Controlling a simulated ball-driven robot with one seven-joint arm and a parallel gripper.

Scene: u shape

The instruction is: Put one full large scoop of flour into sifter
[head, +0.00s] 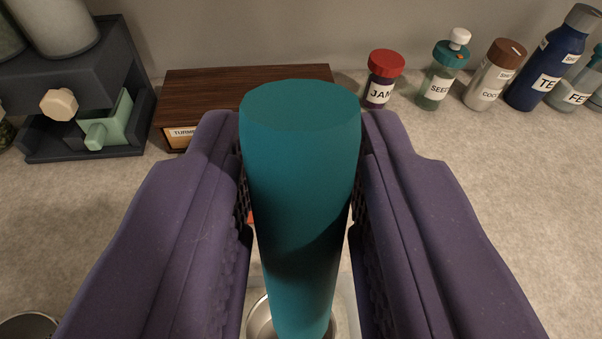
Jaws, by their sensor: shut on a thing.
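My gripper (300,170) has two purple fingers, shut on a thick teal handle (300,215) between them. The handle stands roughly along the view, its wide flat end toward the top. It looks like the scoop's handle, but its working end is hidden or out of frame. A round metal bowl-like rim (259,322) shows below the handle's lower end; I cannot tell whether it is part of the scoop or a separate vessel. A pale, clear-looking edge surrounds it. No flour and no clearly recognizable sifter show.
A dark dispenser (112,70) stands at the upper left, beside a wooden box (200,88). A red-lidded jam jar (381,78), a seed jar (440,80) and several bottles line the wall at right. A round metal rim (28,318) shows lower left. The right counter is clear.

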